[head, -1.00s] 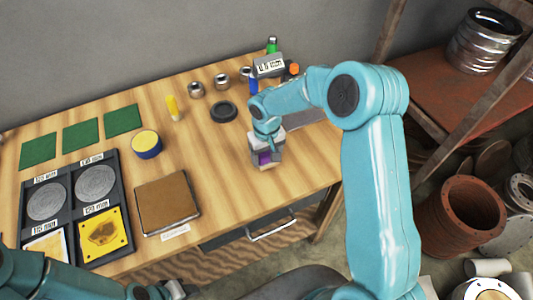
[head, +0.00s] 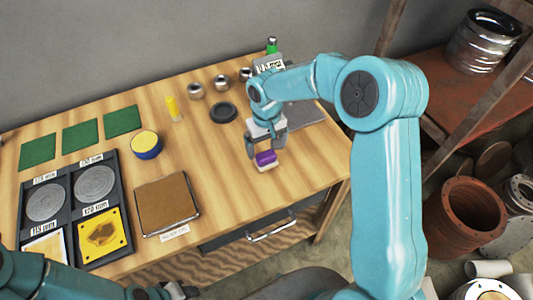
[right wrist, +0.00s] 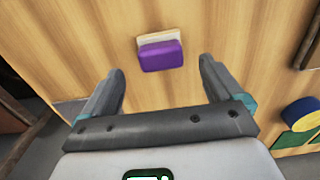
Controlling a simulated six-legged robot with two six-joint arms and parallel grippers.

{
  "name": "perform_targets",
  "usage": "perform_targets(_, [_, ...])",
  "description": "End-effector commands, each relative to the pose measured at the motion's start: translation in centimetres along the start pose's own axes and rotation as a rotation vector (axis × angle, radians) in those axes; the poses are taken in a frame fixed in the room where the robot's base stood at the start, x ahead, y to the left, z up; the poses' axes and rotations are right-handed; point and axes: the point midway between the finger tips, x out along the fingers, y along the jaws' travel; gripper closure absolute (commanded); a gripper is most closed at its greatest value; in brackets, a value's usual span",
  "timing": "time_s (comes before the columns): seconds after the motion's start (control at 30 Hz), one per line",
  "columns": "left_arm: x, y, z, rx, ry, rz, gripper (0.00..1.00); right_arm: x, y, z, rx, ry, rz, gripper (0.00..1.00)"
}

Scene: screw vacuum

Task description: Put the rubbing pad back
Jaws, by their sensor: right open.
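The rubbing pad, a small block with a purple side and a pale side (head: 265,160), lies on the bare wooden table near its front right edge. It also shows at the top middle of the right wrist view (right wrist: 160,55). My right gripper (head: 266,145) is open and empty, just behind the pad in the head view. In the right wrist view its fingers stand apart and the pad lies beyond their tips, not between them. My left gripper (head: 165,291) shows only partly at the bottom edge; its jaws are unclear.
A brown square block (head: 167,203) with a label lies left of the pad. A black tray of discs and yellow sheets (head: 70,212), green sheets (head: 122,120), a yellow-blue pot (head: 145,144) and a black ring (head: 223,112) occupy the table. Wood around the pad is clear.

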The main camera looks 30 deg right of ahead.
Motion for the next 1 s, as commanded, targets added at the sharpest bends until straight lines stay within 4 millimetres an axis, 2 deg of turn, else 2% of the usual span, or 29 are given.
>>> perform_targets(0.03, [0.1, -0.1, 0.0, 0.000, 0.000, 0.000, 0.57, -1.3, 0.0, -0.1, -0.001, 0.007, 0.000, 0.06])
perform_targets(0.13, [0.2, -0.1, 0.0, 0.000, 0.000, 0.000, 0.57, -3.5, 0.0, -0.1, -0.001, 0.005, -0.001, 0.06])
perform_targets(0.33, [0.2, -0.1, 0.0, 0.000, 0.000, 0.000, 0.57, -6.2, 0.0, -0.1, -0.001, 0.002, 0.000, 0.06])
perform_targets(0.5, [0.2, -0.1, 0.0, 0.000, 0.000, 0.000, 0.57, -6.8, 0.0, 0.0, -0.002, -0.001, -0.001, 0.06])
perform_targets(1.0, [0.2, -0.1, 0.0, 0.000, 0.000, 0.000, 0.57, -6.7, 0.0, 0.0, -0.001, -0.001, 0.000, 0.06])
